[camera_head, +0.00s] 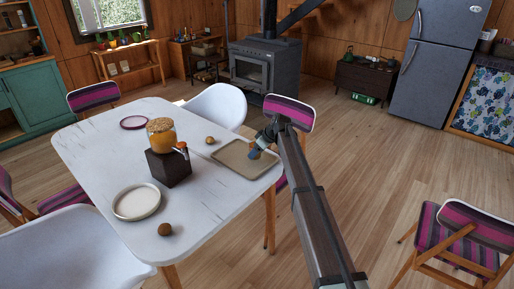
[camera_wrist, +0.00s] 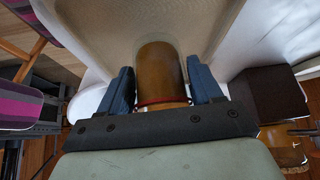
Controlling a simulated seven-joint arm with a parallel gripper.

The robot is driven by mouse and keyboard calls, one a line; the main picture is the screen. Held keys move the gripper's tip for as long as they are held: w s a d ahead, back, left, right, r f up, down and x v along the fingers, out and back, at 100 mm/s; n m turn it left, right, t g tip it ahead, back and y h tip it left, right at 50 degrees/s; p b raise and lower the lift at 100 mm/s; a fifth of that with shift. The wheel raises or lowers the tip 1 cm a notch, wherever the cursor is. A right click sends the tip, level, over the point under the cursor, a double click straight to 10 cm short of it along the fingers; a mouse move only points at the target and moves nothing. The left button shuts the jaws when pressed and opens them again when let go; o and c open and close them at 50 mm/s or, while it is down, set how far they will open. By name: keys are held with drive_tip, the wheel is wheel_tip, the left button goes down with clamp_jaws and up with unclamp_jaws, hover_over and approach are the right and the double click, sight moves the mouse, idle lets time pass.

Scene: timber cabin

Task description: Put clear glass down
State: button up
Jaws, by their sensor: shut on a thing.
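My gripper (camera_head: 259,147) is at the right end of the white table, over the edge of a beige tray (camera_head: 232,163). In the wrist view, its blue fingers (camera_wrist: 160,90) are shut on the glass (camera_wrist: 160,70), one on each side. The glass looks like a see-through cylinder, tinted amber-brown, with a red line near its rim. The tray (camera_wrist: 95,22) lies behind the glass in that view. In the head view the glass is mostly hidden by my gripper. I cannot tell whether its base touches the tray.
Chairs surround the table.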

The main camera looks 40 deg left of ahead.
drive_tip(key=shift+f, duration=1.35)
drive_tip(key=shift+f, duration=0.1)
drive_tip(key=o, duration=1.3)
drive_tip(key=v, duration=1.2)
